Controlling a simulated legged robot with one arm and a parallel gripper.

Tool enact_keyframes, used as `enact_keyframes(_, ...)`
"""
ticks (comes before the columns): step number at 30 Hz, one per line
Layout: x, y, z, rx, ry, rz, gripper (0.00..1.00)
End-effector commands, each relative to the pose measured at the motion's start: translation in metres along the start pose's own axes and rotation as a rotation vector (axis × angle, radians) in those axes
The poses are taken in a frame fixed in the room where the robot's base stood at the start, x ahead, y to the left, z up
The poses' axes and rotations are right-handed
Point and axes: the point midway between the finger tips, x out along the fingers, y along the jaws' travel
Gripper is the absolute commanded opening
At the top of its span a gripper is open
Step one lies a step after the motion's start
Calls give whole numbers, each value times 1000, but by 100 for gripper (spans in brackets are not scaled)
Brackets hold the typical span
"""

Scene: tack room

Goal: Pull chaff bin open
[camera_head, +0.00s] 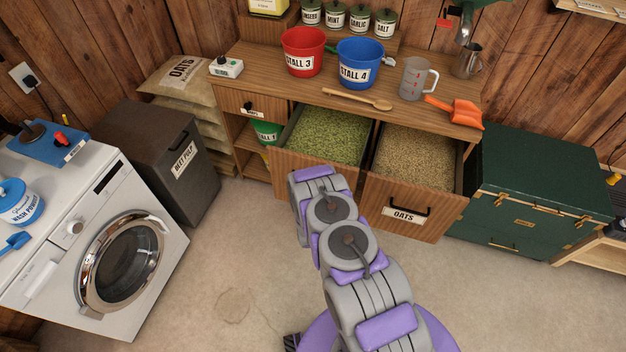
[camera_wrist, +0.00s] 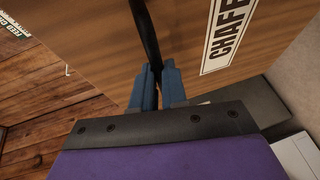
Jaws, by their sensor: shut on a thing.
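The chaff bin (camera_head: 284,184) is the left of two wooden pull-out bins under the counter. It stands pulled out, with green chaff showing inside. In the wrist view its front (camera_wrist: 110,60) bears a white chaff label (camera_wrist: 222,36) and a black bar handle (camera_wrist: 146,35). My gripper (camera_wrist: 158,82) has its blue fingers closed around this handle. In the head view my arm hides the gripper, the handle and part of the bin's front.
The oats bin (camera_head: 432,224) beside it on the right also stands open. A green trunk (camera_head: 535,190) is at right. A beet pulp bin (camera_head: 150,150) and a washing machine (camera_head: 80,240) stand at left. Clear floor (camera_head: 235,250) lies in front.

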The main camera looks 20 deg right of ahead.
Motion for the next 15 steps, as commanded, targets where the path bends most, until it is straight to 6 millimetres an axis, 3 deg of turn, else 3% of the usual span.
enact_keyframes(13, -5, -6, -2, -1, 2, -11, 0)
enact_keyframes(14, -5, -6, -2, -1, 2, -11, 13)
enact_keyframes(15, -5, -6, -2, -1, 2, -10, 17)
